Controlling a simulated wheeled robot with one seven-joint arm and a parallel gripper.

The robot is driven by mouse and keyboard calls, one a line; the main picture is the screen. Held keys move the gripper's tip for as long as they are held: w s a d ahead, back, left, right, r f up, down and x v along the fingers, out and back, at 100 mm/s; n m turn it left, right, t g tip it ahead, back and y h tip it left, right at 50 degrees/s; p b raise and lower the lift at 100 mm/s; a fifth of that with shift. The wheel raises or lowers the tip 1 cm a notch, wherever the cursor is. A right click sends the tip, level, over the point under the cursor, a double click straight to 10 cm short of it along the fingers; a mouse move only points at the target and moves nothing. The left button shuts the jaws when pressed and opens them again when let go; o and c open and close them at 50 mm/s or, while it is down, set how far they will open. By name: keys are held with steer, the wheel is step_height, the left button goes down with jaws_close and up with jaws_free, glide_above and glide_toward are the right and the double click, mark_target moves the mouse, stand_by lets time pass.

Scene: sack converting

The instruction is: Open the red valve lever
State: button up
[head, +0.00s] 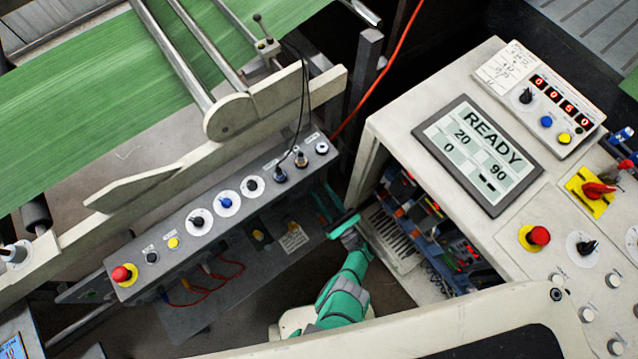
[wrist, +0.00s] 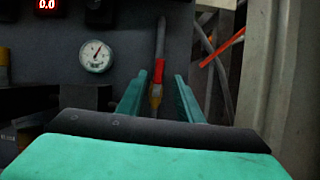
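The red valve lever (wrist: 158,72) shows in the wrist view, pointing up along a grey pipe, above a brass-coloured valve body (wrist: 155,97). My gripper (wrist: 159,88) is open, with one teal finger to the left of the valve and one to the right. Nothing is visibly held between the fingers; I cannot tell whether either one touches the lever. In the head view my gripper (head: 332,205) is low between the grey control box and the white cabinet. I cannot make out the valve lever in that view.
A round gauge (wrist: 96,56) is left of the valve. An orange hose (wrist: 222,47) and a pale post (wrist: 268,75) are right. The button box (head: 220,215) and the white cabinet (head: 400,125) flank my arm closely. A red switch on a yellow plate (head: 597,190) sits on the cabinet.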

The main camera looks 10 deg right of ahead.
steer(key=shift+v, duration=0.9)
steer(key=s+a+r+m+g+h, duration=0.1)
steer(key=s+a+r+m+h, duration=0.2)
steer(key=s+m, duration=0.45)
steer(key=s+a+r+m+h, duration=0.25)
steer(key=s+m+h, duration=0.2)
steer(key=m, duration=0.65)
steer(key=s+a+r+m+g, duration=0.1)
steer(key=s+r+m, duration=0.2)
steer(key=r+m, duration=0.4)
steer(key=s+a+r+m+g+h, duration=0.1)
steer(key=s+a+r+m, duration=0.1)
steer(key=s+r+m, duration=0.2)
steer(key=s+a+r+m+g, duration=0.1)
steer(key=s+r+m, duration=0.3)
steer(key=r+m, duration=0.6)
step_height(320, 180, up, 4)
steer(key=shift+a+r+m+g+h, duration=0.15)
steer(key=shift+a+m+g+h, duration=0.2)
steer(key=shift+g, duration=0.25)
